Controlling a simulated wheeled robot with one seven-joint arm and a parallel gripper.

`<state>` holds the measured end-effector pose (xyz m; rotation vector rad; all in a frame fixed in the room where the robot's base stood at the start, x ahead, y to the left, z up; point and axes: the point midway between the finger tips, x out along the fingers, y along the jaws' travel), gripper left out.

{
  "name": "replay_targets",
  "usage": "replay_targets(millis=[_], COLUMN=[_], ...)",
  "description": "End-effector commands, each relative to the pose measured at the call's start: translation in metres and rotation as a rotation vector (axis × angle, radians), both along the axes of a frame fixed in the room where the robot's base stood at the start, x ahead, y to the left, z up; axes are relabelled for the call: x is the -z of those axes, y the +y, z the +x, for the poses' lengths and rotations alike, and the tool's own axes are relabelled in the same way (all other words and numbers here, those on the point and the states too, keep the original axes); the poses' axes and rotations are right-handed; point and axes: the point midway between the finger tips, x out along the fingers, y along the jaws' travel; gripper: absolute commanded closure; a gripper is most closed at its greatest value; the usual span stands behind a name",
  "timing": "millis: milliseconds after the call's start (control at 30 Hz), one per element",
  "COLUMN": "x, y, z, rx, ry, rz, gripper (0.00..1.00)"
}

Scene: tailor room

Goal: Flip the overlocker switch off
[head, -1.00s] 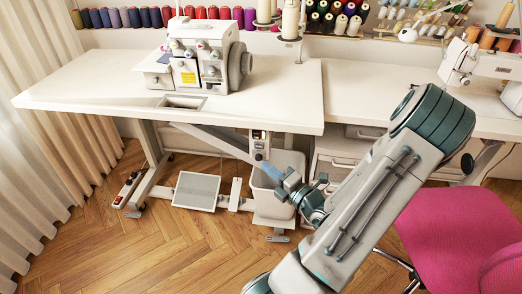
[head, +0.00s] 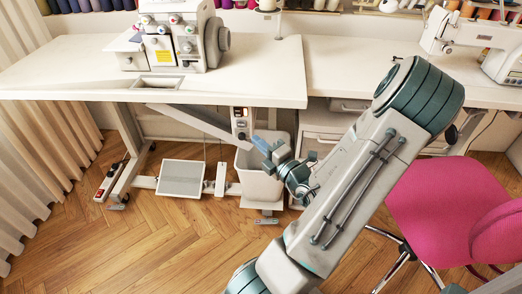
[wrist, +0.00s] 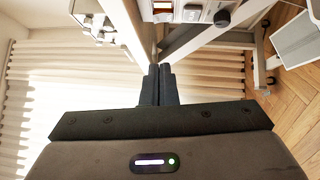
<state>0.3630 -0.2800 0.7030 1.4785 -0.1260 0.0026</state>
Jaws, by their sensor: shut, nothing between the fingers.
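The overlocker (head: 175,35) is a white machine with a dark grey handwheel, standing on the white table. Below the table's front edge a small switch box (head: 240,122) is fixed to the frame, with a light upper part and a dark round part below. In the wrist view the box's face (wrist: 165,10) shows reddish at the top edge, with a black knob (wrist: 222,18) to its right. It is cut off there, so I cannot tell the switch's position. My gripper (head: 258,142) is shut and empty, just below and right of the box in the head view. Its closed fingers also show in the wrist view (wrist: 160,72).
A white bin (head: 258,185) stands under the table, below my gripper. A slanted frame bar (head: 195,122) runs left of the box. A pedal (head: 181,178) and a power strip (head: 108,185) lie further left. A pink chair (head: 435,210) stands right.

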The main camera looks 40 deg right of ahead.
Motion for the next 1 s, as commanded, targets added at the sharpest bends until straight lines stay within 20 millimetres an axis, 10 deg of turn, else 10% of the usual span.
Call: replay_targets(millis=[467, 1000], x=[-0.005, -0.012], y=[-0.003, -0.035], z=[0.085, 0.107], rx=[-0.005, -0.001], ry=[-0.002, 0.0], rz=[-0.002, 0.001], gripper=[1.0, 1.0])
